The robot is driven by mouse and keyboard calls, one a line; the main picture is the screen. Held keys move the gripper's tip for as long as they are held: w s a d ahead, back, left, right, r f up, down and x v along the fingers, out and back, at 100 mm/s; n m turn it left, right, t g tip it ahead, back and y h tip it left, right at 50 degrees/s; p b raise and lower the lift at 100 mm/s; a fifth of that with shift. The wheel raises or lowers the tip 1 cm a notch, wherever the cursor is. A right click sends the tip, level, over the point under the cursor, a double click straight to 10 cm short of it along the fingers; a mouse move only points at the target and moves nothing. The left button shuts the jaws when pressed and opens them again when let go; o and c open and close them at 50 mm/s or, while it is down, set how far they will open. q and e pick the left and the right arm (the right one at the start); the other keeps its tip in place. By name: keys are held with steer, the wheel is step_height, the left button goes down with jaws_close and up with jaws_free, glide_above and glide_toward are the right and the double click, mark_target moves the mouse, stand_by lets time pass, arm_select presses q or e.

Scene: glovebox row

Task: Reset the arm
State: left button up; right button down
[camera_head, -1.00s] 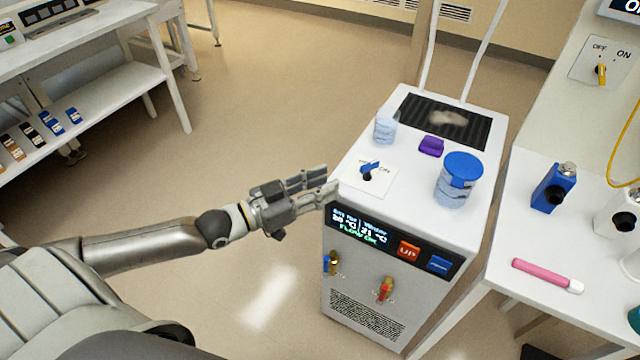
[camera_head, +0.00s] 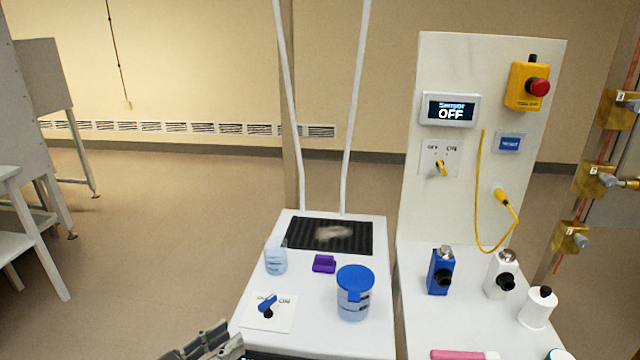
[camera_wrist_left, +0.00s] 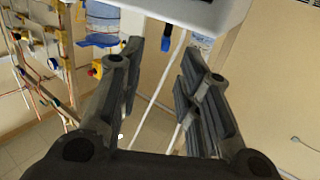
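My left gripper (camera_head: 208,342) shows at the bottom edge of the head view, just left of the front of the white chiller unit (camera_head: 222,325). In the left wrist view the two fingers of the left gripper (camera_wrist_left: 158,75) stand wide apart with nothing between them. The rest of the left arm is out of the head view. My right gripper is in neither view.
On the unit stand a blue-lidded jar (camera_head: 354,296), a clear container (camera_head: 276,260), a purple block (camera_head: 324,264) and a blue switch (camera_head: 267,304). To the right is a white bench with a blue device (camera_head: 440,270) and a panel reading OFF (camera_head: 450,110). Floor (camera_head: 150,230) on the left is clear.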

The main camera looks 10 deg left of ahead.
arm_select(q)
steer(key=s+d+f+g+y, duration=0.45)
steer(key=s+d+f, duration=0.35)
steer(key=f, duration=0.2)
steer(key=s+a+f+n+g+y, duration=0.2)
steer(key=s+a+g, duration=0.1)
steer(key=s, duration=0.4)
steer(key=s+a+f+n+g+y, duration=0.2)
steer(key=s+a+n+g+y, duration=0.15)
steer(key=s, duration=0.45)
step_height(320, 180, down, 27)
steer(key=s+m+g, duration=0.1)
steer(key=g, duration=0.1)
steer(key=s+a+f, duration=0.2)
steer(key=s+f, duration=1.3)
steer(key=s, duration=0.1)
steer(key=shift+s+g, duration=0.3)
steer(key=shift+g, duration=0.1)
steer(key=shift+a, duration=0.1)
stand_by(0.9)
